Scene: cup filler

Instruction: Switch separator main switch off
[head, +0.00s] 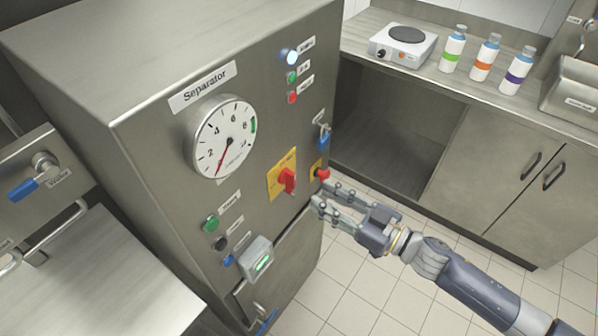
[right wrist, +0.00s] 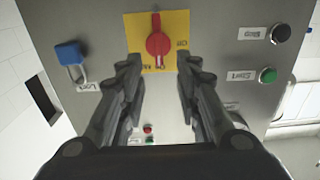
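The separator main switch is a red rotary knob (head: 288,180) on a yellow plate (head: 273,182), on the front of the Separator cabinet (head: 150,150). In the right wrist view, which is upside down, the red knob (right wrist: 158,43) stands roughly vertical on its plate, with an "Off" label to its right. My right gripper (head: 322,195) is open and empty, to the right of the knob and in front of the cabinet. In the right wrist view its two fingertips (right wrist: 159,62) lie either side of the knob's line, apart from it. My left gripper is not in view.
A red button on yellow (head: 321,173) and a blue padlock (head: 323,140) sit right of the switch. A dial gauge (head: 225,137) is above left; a green start button (head: 211,223) and a grey box (head: 256,258) are below left. The tiled floor (head: 365,290) at right is clear.

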